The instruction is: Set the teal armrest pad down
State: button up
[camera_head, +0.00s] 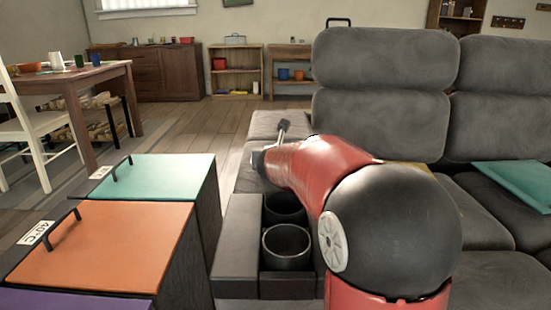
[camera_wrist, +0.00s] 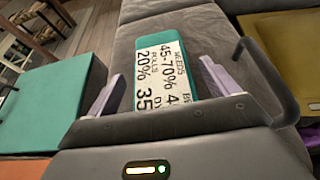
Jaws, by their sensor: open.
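A teal pad (camera_wrist: 279,97) with a white printed label on its face lies on the grey sofa upholstery in the wrist view. It is between and beyond the two pale fingers of my gripper (camera_wrist: 160,88). The fingers stand apart with a gap to the pad visible on the left; I cannot tell whether the right one touches it. The pad's near end is hidden behind the gripper body. In the head view my red arm hides that pad and most of my gripper. Another flat teal piece (camera_head: 518,182) lies on the sofa seat at right.
The grey sofa (camera_head: 385,65) has a console with two cup holders (camera_head: 286,245). Teal-topped (camera_head: 160,180) and orange-topped (camera_head: 110,240) boxes with handles stand left of it. A mustard piece (camera_wrist: 285,50) lies right of my gripper. Wooden floor (camera_head: 190,130) is clear behind.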

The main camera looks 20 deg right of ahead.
jog(key=shift+s+a+r, duration=0.1)
jog(key=shift+s+r, duration=0.1)
jog(key=shift+r, duration=0.1)
jog(key=p+v, duration=0.3)
jog(key=v, duration=0.8)
jog(key=shift+s+r, duration=0.1)
jog(key=shift+r, duration=0.05)
jog(key=shift+s, duration=0.15)
jog(key=shift+a, duration=0.1)
